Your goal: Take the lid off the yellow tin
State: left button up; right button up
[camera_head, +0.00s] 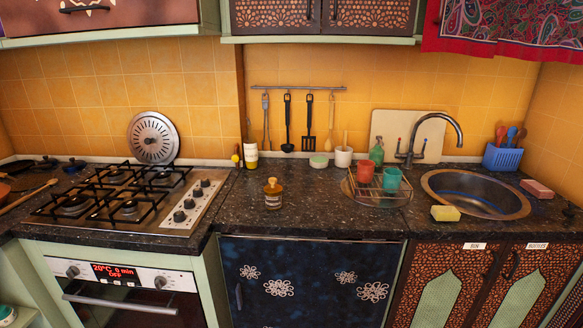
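I cannot make out a plainly yellow tin with a lid. A small amber-yellow bottle or jar (273,196) with a narrow top and a pale label stands upright on the dark counter, left of the cup rack. A white and yellow bottle (251,155) stands beside the hob at the back. Neither of my grippers shows in the head view.
The gas hob (124,198) fills the left counter, with a round metal splatter cover (153,137) leaning behind it. A wire rack (353,190) holds red and teal cups. The sink (472,195) and a yellow sponge (446,213) are right. Counter around the amber bottle is clear.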

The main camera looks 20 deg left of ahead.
aim_at(272, 188)
jog(key=i, duration=1.1)
jog(key=u, duration=1.65)
